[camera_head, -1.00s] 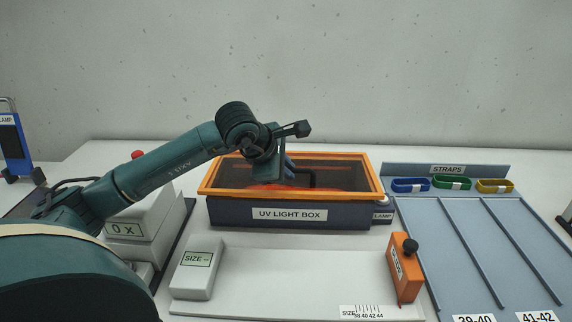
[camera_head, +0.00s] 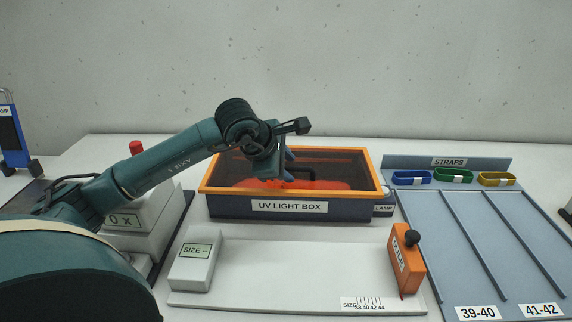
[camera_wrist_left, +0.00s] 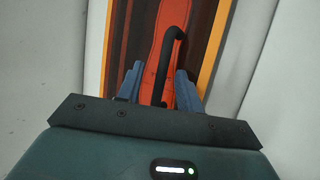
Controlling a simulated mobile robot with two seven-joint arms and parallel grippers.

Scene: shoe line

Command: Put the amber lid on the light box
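The amber lid (camera_head: 376,183) has an orange frame, a see-through dark amber pane and a black handle (camera_wrist_left: 170,38). In the head view it lies level on top of the dark blue light box (camera_head: 230,207); I cannot tell whether it is fully seated. A red shoe-like shape shows through the pane. My left gripper (camera_head: 284,172) is over the middle of the lid, at the handle. In the left wrist view its two blue-grey fingers (camera_wrist_left: 158,88) stand apart on either side of the handle, with gaps visible. My right gripper is in neither view.
A white size board (camera_head: 270,270) with an orange block (camera_head: 407,262) lies in front of the box. A lamp connector (camera_head: 383,210) is at its right side. A blue-grey rack (camera_head: 455,225) with straps stands at the right. A white box with a red button (camera_head: 135,147) is at the left.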

